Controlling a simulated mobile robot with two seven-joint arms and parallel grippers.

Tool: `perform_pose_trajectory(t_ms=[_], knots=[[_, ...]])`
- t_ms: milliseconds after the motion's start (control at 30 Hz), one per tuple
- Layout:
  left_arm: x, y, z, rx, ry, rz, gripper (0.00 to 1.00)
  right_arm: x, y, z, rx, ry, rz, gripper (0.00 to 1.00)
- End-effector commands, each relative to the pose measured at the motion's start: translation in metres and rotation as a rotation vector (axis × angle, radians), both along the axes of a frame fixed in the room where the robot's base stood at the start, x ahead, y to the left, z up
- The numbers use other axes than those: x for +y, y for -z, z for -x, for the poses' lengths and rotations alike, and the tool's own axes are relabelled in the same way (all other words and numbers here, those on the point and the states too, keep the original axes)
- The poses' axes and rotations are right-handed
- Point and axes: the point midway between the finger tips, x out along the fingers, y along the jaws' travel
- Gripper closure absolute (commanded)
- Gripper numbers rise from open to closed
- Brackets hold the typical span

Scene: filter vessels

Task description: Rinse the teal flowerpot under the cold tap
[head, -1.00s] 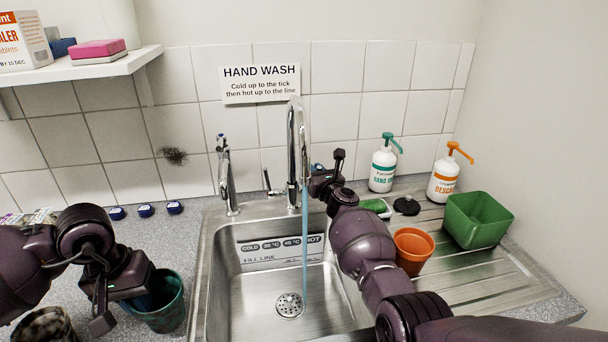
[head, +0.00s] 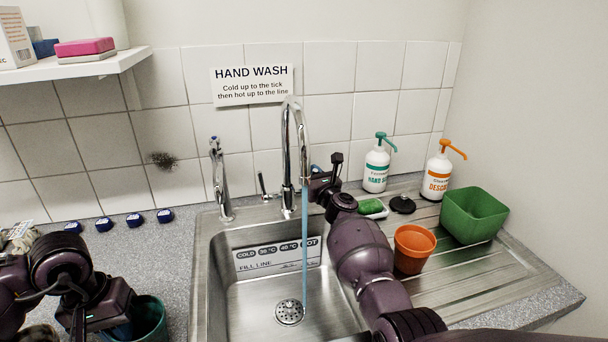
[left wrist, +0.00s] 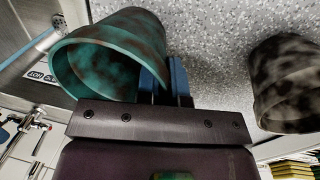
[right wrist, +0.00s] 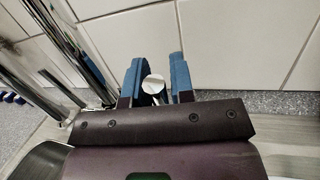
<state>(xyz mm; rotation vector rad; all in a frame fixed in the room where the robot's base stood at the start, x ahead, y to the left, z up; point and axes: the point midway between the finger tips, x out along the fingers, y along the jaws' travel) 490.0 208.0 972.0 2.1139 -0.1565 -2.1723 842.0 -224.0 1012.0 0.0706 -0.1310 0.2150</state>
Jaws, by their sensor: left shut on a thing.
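The teal flowerpot (head: 152,318), mottled with dark dirt, is at the lower left over the counter, left of the sink. My left gripper (head: 122,326) is shut on its wall; the left wrist view shows the pot (left wrist: 100,60) with the fingers (left wrist: 166,82) at its rim. The pot's lower part is cut off in the head view. A blue-tinted stream (head: 305,250) runs from the tall tap (head: 287,150) into the sink (head: 255,300). My right gripper (head: 322,182) is beside that tap, its open fingers (right wrist: 156,82) on either side of a round metal knob (right wrist: 153,84).
A second tap (head: 221,180) stands at the sink's left. An orange pot (head: 414,250), a green tub (head: 474,214) and two pump bottles are on the drainer (head: 490,270). Blue caps (head: 135,219) line the back counter. Another dirty pot (left wrist: 288,85) stands near the teal one.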

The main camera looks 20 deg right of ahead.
Motion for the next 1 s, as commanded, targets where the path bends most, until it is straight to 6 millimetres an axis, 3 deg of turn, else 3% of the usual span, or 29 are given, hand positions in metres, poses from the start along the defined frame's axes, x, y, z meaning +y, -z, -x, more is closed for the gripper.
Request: perform_pose_trajectory(t_ms=[100, 467, 667, 1000], knots=[[0.0, 0.0, 0.0, 0.0, 0.0, 0.0, 1.0, 0.0, 0.0, 0.0, 0.001, 0.0, 0.0, 0.61], [0.0, -0.005, 0.0, -0.005, 0.0, 0.0, 1.0, -0.001, 0.001, 0.004, 0.002, 0.001, 0.0, 0.61], [0.0, -0.028, -0.001, -0.023, 0.0, 0.0, 1.0, -0.006, 0.0, 0.024, 0.0, 0.002, 0.0, 0.61], [0.0, -0.069, -0.001, -0.049, 0.0, 0.0, 1.0, -0.016, 0.008, 0.075, 0.001, 0.002, -0.001, 0.61]])
